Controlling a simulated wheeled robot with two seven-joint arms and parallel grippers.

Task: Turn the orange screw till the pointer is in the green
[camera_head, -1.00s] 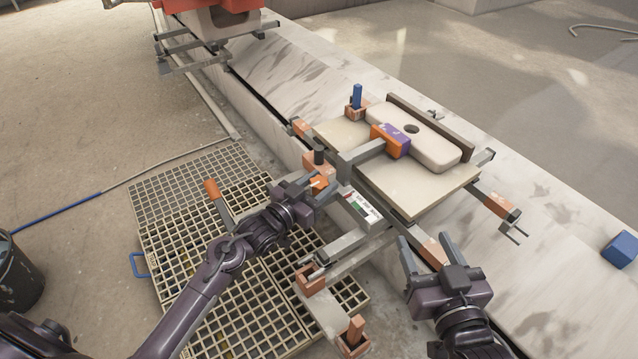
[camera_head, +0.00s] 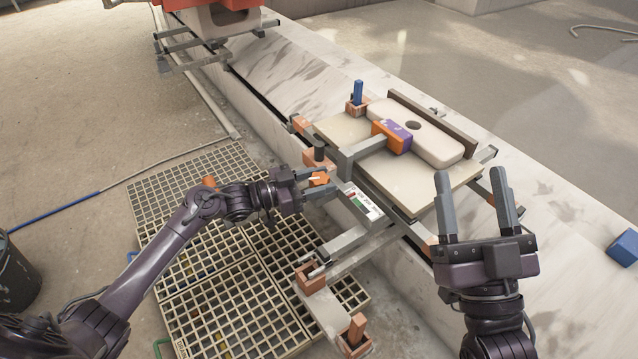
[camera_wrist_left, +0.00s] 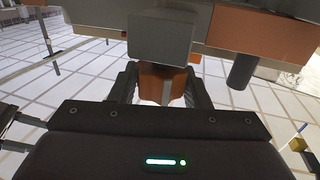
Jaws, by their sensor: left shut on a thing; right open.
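The orange screw (camera_head: 319,180) sits at the near side of the carousel frame, left of the scale plate. My left gripper (camera_head: 318,184) is shut on the screw's orange head. In the left wrist view the orange head (camera_wrist_left: 160,84) shows between the two fingers, below a grey block. The scale plate (camera_head: 363,203) is white with a green and a red part; the pointer is too small to make out. My right gripper (camera_head: 474,195) is open and empty, upright in front of the board's right part.
A pale board (camera_head: 420,195) carries a cream slab (camera_head: 441,148) with a hole, and an orange and purple block (camera_head: 391,136) against it. A blue peg (camera_head: 358,92) stands behind left. A blue cube (camera_head: 622,248) lies far right. Floor grating (camera_head: 190,180) lies left.

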